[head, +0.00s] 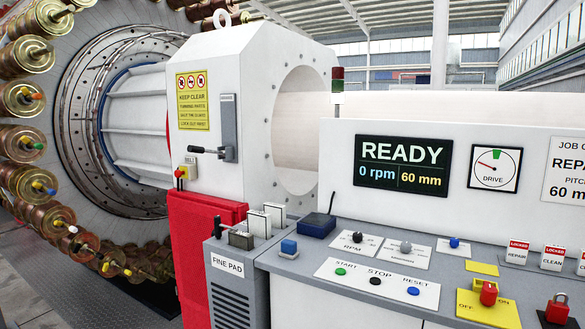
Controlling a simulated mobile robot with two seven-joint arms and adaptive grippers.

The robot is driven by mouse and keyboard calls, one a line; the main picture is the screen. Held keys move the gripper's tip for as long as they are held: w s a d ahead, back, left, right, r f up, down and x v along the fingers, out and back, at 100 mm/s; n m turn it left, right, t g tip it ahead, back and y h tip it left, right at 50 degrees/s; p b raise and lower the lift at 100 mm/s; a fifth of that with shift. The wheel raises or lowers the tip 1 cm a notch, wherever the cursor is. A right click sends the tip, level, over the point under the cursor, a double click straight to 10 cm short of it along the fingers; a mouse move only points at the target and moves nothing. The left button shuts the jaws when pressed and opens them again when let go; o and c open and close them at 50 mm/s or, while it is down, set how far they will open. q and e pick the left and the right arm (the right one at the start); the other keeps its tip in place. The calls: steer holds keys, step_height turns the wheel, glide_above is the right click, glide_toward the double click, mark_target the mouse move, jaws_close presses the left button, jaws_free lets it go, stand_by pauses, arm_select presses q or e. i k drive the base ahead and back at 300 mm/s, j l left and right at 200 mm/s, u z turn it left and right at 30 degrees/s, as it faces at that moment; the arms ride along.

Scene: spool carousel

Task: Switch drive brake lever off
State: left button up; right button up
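A lever with a black knob (194,149) sticks out to the left from a grey upright plate (229,128) on the white machine housing (250,70). Its handle lies roughly level. I see no readable label on it, so I cannot tell for sure that it is the drive brake lever. A drive dial (493,169) and a display (403,174) reading "READY", "0 rpm" and "60 mm" are on the panel. Neither of my grippers shows.
A large carousel ring with several spools (22,98) fills the left. A red cabinet (195,250) stands below the lever. The grey console (390,240) has knobs and push buttons (375,281). A red padlock (558,308) and several "LOCKED" tags (517,252) are at right.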

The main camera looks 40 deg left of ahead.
mark_target(190, 149)
steer(key=u, duration=1.95)
steer(key=i+j+z, duration=0.15)
steer(key=i, duration=0.4)
steer(key=i+j+z, duration=0.2)
steer(key=i, duration=0.35)
steer(key=i+j+z, duration=0.15)
steer(key=i, duration=0.4)
steer(key=i+j+z, duration=0.15)
steer(key=i+j, duration=0.15)
steer(key=i, duration=0.25)
steer(key=i+j+z, duration=0.15)
steer(key=i+j, duration=0.25)
steer(key=i, duration=0.1)
